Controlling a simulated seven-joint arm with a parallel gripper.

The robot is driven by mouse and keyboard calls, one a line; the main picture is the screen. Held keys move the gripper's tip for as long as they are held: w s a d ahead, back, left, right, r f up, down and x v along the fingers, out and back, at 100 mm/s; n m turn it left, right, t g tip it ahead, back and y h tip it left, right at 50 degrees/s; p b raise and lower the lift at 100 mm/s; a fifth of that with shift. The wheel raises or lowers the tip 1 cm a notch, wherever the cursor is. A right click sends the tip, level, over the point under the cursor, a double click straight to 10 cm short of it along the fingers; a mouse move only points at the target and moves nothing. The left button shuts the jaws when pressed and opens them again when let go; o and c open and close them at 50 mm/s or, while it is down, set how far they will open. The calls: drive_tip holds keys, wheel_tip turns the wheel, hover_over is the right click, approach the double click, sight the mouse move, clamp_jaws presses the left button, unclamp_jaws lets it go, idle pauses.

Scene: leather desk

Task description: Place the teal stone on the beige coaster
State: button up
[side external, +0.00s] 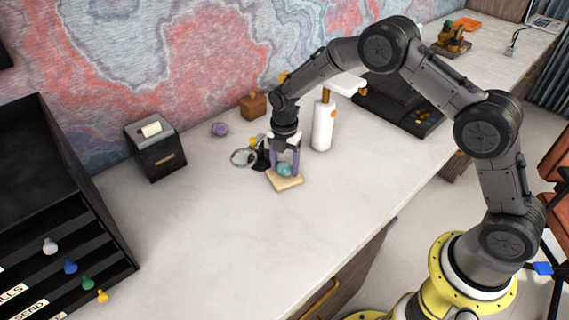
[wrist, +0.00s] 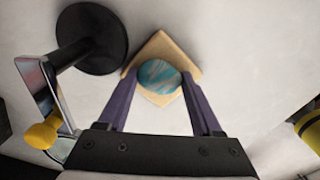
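The teal stone (side external: 285,170) is a rounded, blue-green marbled stone. It is at the beige coaster (side external: 287,183), a flat square plate on the desk. My gripper (side external: 284,171) points down over the coaster, its two purple fingers on either side of the stone. In the wrist view the stone (wrist: 159,75) fills the space between the fingertips (wrist: 159,77), and the fingers look shut on it. The coaster (wrist: 161,47) shows behind the stone as a diamond. Whether the stone rests fully on the coaster or is just above it is hard to tell.
A magnifier with a black round base (wrist: 92,38) stands close beside the coaster; its lens (side external: 243,158) is left of my gripper. A white bottle (side external: 323,125) stands to the right. A purple object (side external: 219,129) and a brown box (side external: 253,105) are behind. The front desk surface is clear.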

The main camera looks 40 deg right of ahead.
sight(285, 164)
drive_tip(key=o, duration=0.4)
wheel_tip(285, 164, up, 13)
drive_tip(key=shift+f, duration=0.2)
idle(0.3)
drive_tip(key=s+d+r+m+t, duration=0.3)
drive_tip(key=s+r+m, duration=0.7)
drive_tip(key=s+r, duration=0.45)
drive_tip(key=shift+s+d+r+m+t, duration=0.15)
drive_tip(key=shift+s+m+t, duration=0.3)
drive_tip(key=shift+s+m, duration=2.25)
drive_tip(key=shift+s+d+f+m+t, duration=0.1)
drive_tip(key=shift+s+d+m+t, duration=0.25)
drive_tip(key=shift+s+m, duration=2.35)
drive_tip(key=shift+s+d+r+m+t, duration=0.15)
drive_tip(key=shift+s+m+t, duration=0.55)
drive_tip(key=shift+s, duration=3.8)
